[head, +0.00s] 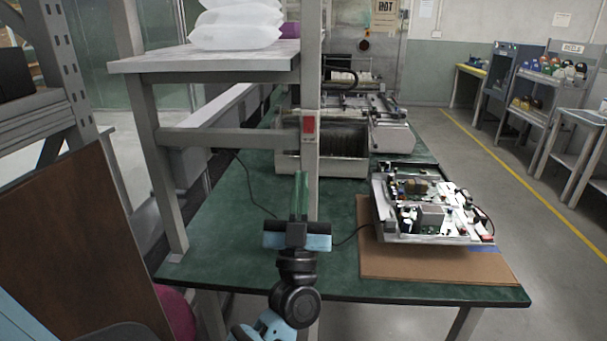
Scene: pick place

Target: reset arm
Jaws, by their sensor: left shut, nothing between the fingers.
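My left gripper (299,195) shows in the head view, low in the middle, with its arm coming up from the bottom edge. Its two fingers point away and are together, with nothing between them. It is in front of a grey upright post and over the green table (235,275). My right gripper is not in view.
An opened device with exposed circuit boards (430,205) lies on a brown board (400,265) at the table's right. A larger machine (322,150) stands behind. A shelf (205,62) with white bags (237,25) is at upper left. A brown panel (85,245) leans lower left.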

